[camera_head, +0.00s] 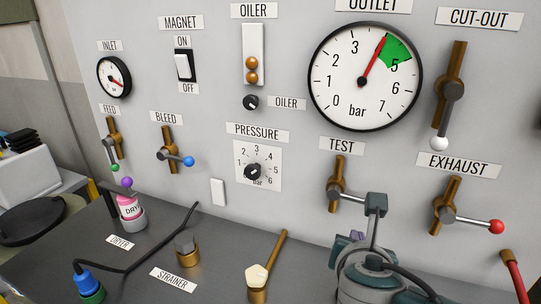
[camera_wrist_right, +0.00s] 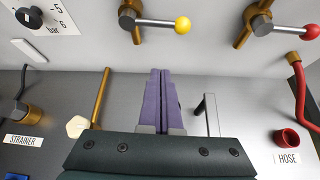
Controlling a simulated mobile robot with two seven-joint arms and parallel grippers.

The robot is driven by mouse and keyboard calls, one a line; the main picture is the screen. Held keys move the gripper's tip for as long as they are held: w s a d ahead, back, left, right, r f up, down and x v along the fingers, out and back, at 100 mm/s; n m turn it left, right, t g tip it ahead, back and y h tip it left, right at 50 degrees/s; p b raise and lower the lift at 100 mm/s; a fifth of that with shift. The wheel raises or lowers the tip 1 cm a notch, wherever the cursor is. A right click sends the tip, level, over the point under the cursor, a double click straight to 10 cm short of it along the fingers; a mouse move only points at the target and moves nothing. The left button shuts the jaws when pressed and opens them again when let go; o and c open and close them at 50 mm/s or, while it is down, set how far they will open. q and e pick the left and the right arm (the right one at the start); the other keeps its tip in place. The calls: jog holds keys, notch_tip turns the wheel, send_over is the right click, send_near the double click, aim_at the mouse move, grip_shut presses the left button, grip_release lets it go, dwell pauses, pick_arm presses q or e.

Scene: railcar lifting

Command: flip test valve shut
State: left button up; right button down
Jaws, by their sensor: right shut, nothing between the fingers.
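The test valve (camera_head: 338,184) is a brown vertical fitting on the grey panel under the TEST label. Its lever points right, across the fitting, and its ball end is hidden behind my right arm in the head view. In the right wrist view the test valve (camera_wrist_right: 130,15) shows with a yellow ball (camera_wrist_right: 183,25) on its lever. My right gripper (camera_wrist_right: 160,73) has its purple fingers shut and empty, below the yellow ball and apart from it. In the head view the right gripper (camera_head: 355,236) is largely hidden by its own wrist. My left gripper is not in view.
The exhaust valve (camera_head: 446,206), with a red ball, is right of the test valve. The cut-out valve (camera_head: 449,90) is above it. A brass pipe (camera_head: 270,262) rises left of my gripper, and a red hose (camera_head: 514,275) is at the right.

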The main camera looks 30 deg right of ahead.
jog(key=p+v, duration=0.1)
jog(key=v, duration=0.8)
jog(key=shift+s+a, duration=0.1)
